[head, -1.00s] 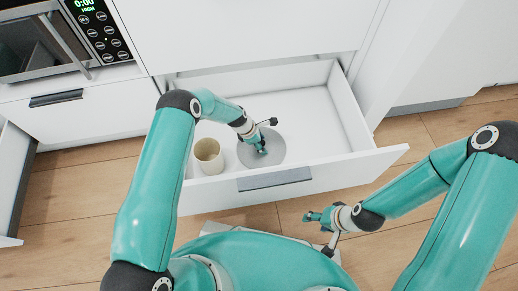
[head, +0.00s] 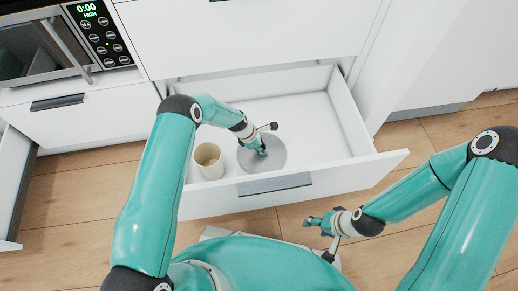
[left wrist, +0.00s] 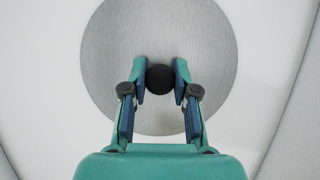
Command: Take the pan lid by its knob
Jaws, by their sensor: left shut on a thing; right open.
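The pan lid (head: 276,157) is a round grey disc lying in the open white drawer. In the left wrist view the lid (left wrist: 205,40) fills the upper middle, with its round black knob (left wrist: 160,79) between my fingertips. My left gripper (left wrist: 160,76) is shut on the knob; it also shows over the lid in the head view (head: 257,148), where it hides the knob. My right gripper (head: 314,221) is open and empty, outside the drawer in front of its face.
A cream cup (head: 208,160) stands in the drawer, left of the lid. The drawer (head: 345,166) has raised walls around the lid, and its right part is clear. A microwave (head: 45,40) is at the upper left. Another drawer (head: 14,170) stands open at the far left.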

